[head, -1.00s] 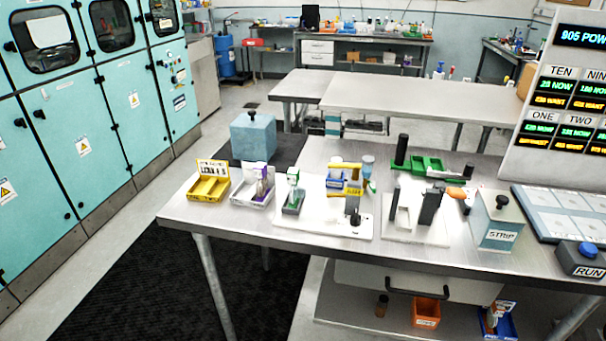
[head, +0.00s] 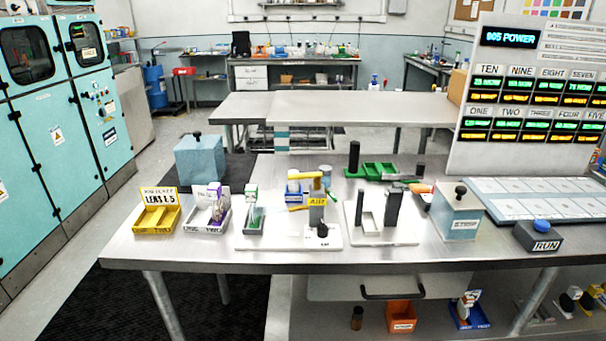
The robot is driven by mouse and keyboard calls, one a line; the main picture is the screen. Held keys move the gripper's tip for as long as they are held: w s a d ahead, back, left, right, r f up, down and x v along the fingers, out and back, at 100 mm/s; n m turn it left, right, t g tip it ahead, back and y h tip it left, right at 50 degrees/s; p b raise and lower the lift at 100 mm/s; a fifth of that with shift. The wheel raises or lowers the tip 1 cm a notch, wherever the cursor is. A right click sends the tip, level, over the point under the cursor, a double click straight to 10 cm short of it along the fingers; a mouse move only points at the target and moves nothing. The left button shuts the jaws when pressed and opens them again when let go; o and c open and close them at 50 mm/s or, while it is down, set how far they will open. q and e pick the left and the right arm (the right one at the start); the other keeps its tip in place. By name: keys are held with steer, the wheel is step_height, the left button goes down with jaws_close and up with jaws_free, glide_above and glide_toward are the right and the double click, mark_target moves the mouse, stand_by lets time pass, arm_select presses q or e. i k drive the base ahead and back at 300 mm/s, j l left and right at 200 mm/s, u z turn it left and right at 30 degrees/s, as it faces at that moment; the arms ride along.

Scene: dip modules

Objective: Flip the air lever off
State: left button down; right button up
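A small fixture on a white base plate (head: 290,240) stands on the metal bench, left of the middle. It has a grey post (head: 316,215) with a yellow label whose small text I cannot read for sure. Neither of my grippers shows in the head view.
On the bench (head: 230,257) are a yellow tray (head: 155,220), a white tray (head: 206,222), a black-posted stand (head: 382,232), a green tray (head: 378,170), a lidded STRIP box (head: 455,215) and a RUN button box (head: 540,237). A display panel (head: 535,100) rises at right.

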mark_target(317, 175)
steer(key=i+l+u, duration=0.3)
steer(key=l+u, duration=0.25)
steer(key=i+l+u, duration=0.3)
steer(key=l, duration=0.15)
steer(key=l+u, duration=0.3)
